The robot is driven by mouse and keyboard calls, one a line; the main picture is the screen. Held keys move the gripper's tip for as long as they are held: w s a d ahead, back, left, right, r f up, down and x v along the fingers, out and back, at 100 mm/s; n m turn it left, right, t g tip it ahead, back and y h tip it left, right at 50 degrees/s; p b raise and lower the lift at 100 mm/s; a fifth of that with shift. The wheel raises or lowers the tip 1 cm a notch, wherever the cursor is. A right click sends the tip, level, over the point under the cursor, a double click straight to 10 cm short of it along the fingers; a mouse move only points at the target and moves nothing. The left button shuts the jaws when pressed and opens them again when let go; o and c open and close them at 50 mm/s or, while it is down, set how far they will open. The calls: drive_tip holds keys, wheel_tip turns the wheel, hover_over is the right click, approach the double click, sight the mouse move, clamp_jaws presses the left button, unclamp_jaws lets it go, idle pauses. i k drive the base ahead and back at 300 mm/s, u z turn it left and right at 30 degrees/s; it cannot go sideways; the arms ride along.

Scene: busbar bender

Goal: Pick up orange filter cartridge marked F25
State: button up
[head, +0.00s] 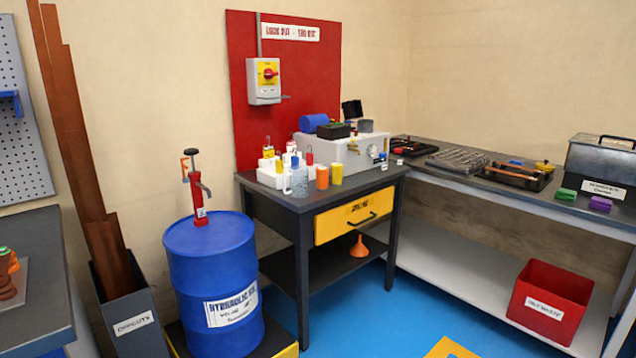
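A small orange cylinder (322,178), the only one of that colour and shape on the dark table (300,203), stands upright near the table's front edge. It looks like the filter cartridge, but no F25 marking is readable at this size. A similar yellow cylinder (336,174) stands close on its right. The orange cylinder's front and top are unobstructed. My gripper is not in view.
The table has a yellow drawer (353,217). A blue drum (212,285) with a red hand pump (199,205) stands at its left. Blue floor (400,310) is clear in front.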

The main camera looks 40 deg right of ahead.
sight(322, 172)
drive_tip(key=z, duration=0.05)
drive_tip(key=i, duration=1)
drive_tip(key=u, duration=0.15)
drive_tip(key=k, duration=0.95)
drive_tip(key=z, duration=0.15)
drive_tip(key=i, duration=0.6)
